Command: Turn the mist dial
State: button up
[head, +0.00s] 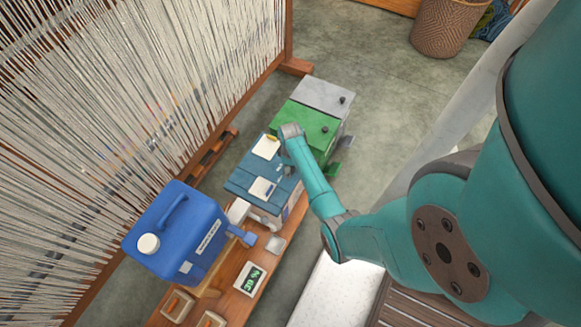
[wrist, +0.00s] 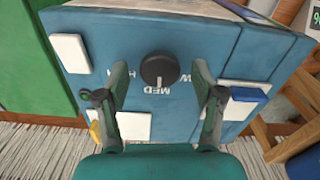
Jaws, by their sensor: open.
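The mist dial (wrist: 159,68) is a round black knob on a blue panel (wrist: 115,40) in the wrist view. A white mark at its lower edge points at the printed word MED. Other lettering beside it is partly covered by my fingers. My gripper (wrist: 161,73) is open, with one finger on either side of the dial. I cannot tell whether the fingers touch it.
A green box (head: 305,122) and a grey box (head: 322,96) stand behind the blue one. A blue jug (head: 178,240) and a small green-digit display (head: 250,279) are in front. The loom threads (head: 120,100) hang at left. Open floor (head: 375,75) lies at the upper right.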

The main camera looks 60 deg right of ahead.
jog(key=c, duration=1.1)
jog(key=shift+c, duration=0.2)
jog(key=shift+m, duration=0.3)
jog(key=m, duration=0.5)
jog(key=shift+m, duration=0.3)
jog(key=m, duration=0.5)
jog(key=shift+m, duration=0.3)
